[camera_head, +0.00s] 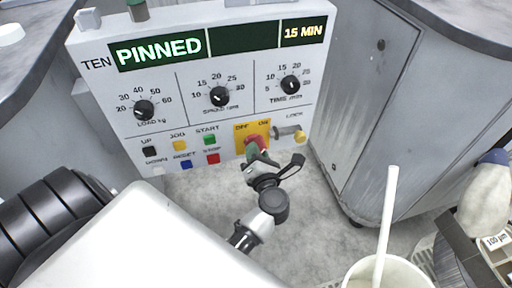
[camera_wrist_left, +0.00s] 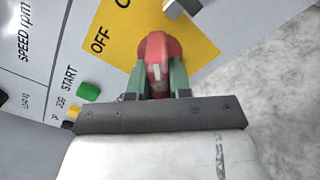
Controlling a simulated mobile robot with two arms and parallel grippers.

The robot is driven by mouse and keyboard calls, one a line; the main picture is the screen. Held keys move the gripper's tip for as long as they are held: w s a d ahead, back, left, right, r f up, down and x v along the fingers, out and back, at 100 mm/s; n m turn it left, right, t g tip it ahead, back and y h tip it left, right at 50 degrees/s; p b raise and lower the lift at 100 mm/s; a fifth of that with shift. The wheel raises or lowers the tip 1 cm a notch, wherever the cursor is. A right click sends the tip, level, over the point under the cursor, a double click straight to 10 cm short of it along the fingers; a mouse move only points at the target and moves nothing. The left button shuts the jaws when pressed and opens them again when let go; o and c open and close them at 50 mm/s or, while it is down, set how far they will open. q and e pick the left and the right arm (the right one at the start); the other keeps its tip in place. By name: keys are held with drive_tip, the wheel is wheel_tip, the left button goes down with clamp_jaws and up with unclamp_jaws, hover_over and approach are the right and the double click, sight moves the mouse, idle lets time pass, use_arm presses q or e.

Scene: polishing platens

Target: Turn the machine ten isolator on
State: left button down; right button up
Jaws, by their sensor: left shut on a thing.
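The machine ten panel (camera_head: 165,85) faces me, with "TEN" beside a display reading "PINNED". The isolator is a red rotary knob (camera_head: 256,143) on a yellow plate (camera_head: 242,131) marked OFF and ON, at the lower right of the panel. My left gripper (camera_head: 256,156) is shut on the knob. In the left wrist view, the green fingertips (camera_wrist_left: 158,82) sit on both sides of the red knob (camera_wrist_left: 155,48), and a white mark shows on it. OFF is readable on the yellow plate (camera_wrist_left: 108,27); ON is mostly cut off. My right gripper is not in view.
Green START (camera_head: 209,139) and red STOP (camera_head: 212,158) buttons are left of the plate. A LOCK lever (camera_head: 288,131) with a yellow end is close on its right. A white cup (camera_head: 388,275) with a white stick stands at the lower right. Grey cabinets flank the panel.

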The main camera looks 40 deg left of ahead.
use_arm(q)
drive_tip(key=shift+f, duration=0.1)
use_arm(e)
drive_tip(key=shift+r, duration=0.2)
use_arm(q)
drive_tip(key=c, duration=1)
unclamp_jaws()
drive_tip(key=shift+c, duration=0.2)
drive_tip(key=shift+d, duration=0.15)
